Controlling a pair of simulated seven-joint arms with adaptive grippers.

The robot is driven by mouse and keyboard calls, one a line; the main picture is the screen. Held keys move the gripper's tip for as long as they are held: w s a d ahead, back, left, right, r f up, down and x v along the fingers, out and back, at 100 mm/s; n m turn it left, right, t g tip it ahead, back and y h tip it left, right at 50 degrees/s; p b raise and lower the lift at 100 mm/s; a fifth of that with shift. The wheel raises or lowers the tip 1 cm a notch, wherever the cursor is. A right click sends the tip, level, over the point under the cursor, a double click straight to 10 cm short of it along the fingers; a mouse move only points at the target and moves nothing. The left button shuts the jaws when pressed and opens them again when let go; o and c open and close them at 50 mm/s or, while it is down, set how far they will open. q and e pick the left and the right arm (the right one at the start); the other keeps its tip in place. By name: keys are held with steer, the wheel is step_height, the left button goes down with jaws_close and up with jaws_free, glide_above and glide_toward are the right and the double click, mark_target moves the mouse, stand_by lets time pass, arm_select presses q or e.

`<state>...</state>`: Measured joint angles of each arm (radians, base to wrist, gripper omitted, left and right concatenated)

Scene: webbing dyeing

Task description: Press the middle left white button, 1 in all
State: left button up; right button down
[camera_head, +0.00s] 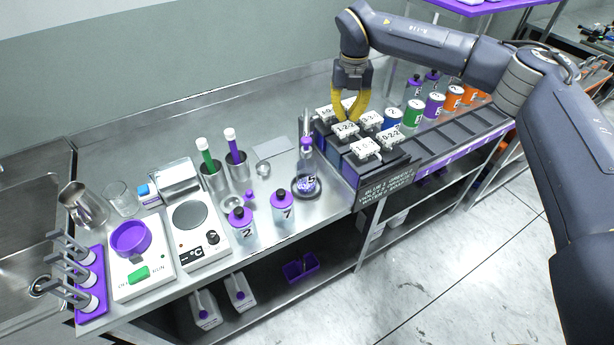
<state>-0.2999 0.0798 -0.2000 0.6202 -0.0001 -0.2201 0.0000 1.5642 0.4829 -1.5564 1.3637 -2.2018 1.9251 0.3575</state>
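White labelled buttons sit on top of dark boxes at the back right of the bench, in two columns. The middle left white button (345,131) reads like 1-2-2. Its neighbours in the left column are a far button (324,113) and a near button (366,149). In the right column are the middle button (371,118) and the near button (390,137). My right gripper (350,117) points down with yellow fingers just behind the middle left button, partly hiding the far right one. Its tips look close together, but whether they meet is unclear. My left gripper is not in view.
Purple-capped bottles (282,206) and a flask (307,172) stand left of the boxes. Coloured cans (412,114) stand to their right. The bench's front edge is open.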

mark_target(346, 127)
steer(key=shift+f, duration=0.1)
stand_by(0.6)
steer(key=shift+f, duration=2.35)
steer(key=shift+r, duration=2.45)
steer(key=shift+r, duration=3)
